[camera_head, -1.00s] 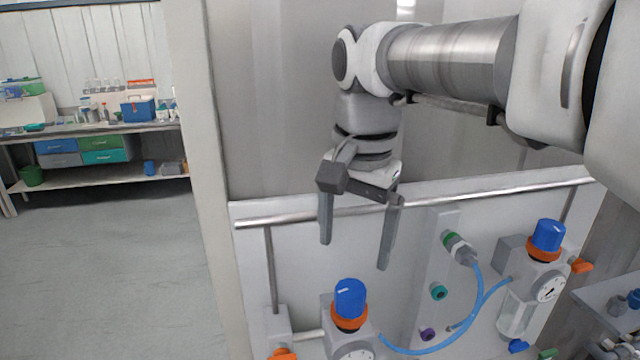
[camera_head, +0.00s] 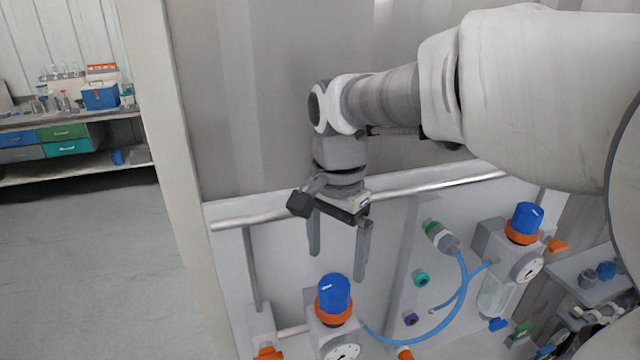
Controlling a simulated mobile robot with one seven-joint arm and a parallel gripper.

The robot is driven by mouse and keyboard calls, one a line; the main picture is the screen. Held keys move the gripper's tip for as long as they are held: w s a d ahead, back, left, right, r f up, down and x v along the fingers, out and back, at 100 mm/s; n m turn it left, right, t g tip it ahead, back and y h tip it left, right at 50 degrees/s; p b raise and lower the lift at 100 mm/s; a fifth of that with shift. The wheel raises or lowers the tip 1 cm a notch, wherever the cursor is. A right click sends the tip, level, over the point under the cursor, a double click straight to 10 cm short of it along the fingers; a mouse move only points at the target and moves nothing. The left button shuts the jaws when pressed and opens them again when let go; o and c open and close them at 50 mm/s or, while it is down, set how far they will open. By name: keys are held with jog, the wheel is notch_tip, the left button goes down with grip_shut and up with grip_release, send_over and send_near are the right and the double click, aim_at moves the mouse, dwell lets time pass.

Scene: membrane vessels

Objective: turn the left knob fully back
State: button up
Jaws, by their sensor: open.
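The left knob (camera_head: 334,297) is a blue cap with a white mark on top, set on an orange ring above a grey regulator body with a round gauge (camera_head: 343,351). It stands upright at the lower middle of the view. My gripper (camera_head: 337,267) points down with its two grey fingers spread and nothing between them. It appears above the left knob, apart from it as far as I can tell; the depth between them is hard to judge. A similar right knob (camera_head: 527,221), also blue over orange, stands further right.
A horizontal metal rail (camera_head: 430,187) runs behind my gripper. A blue hose (camera_head: 459,303) loops between the two regulators, beside green, teal and purple ports. Orange valve handles (camera_head: 268,353) sit near each regulator. A bench (camera_head: 70,121) stands far left; open floor lies before it.

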aim_at(335, 283)
notch_tip(335, 283, down, 8)
jog(key=shift+r, duration=0.1)
jog(key=shift+c, duration=0.2)
jog(key=c, duration=1.3)
jog(key=shift+c, duration=0.2)
